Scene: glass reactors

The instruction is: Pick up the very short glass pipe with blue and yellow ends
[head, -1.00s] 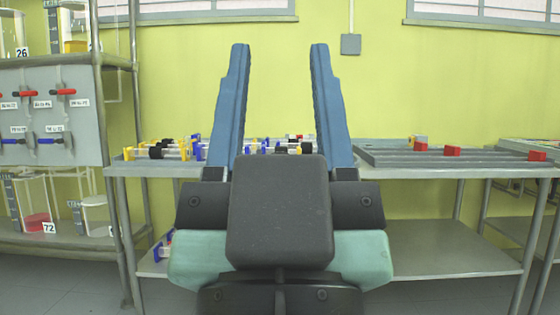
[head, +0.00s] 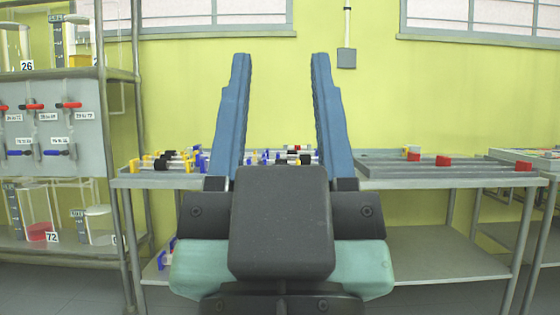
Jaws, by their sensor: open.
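My gripper (head: 281,62) is open and empty, with its two blue fingers pointing up in the middle of the head view. Behind it stands a metal table. Several glass pipes with coloured ends lie on its left part, partly hidden by my fingers. One group with yellow, black and blue ends (head: 172,161) lies left of my left finger. Another group with blue, white and yellow ends (head: 275,158) shows between the fingers. They are too small and overlapping for me to tell which is the very short blue-and-yellow one. My gripper touches none of them.
A grey rack (head: 400,168) with red blocks lies on the right of the table. A shelf unit (head: 134,110) with glass vessels and a valve panel (head: 45,125) stands at the left. The lower table shelf (head: 440,252) is mostly clear at the right.

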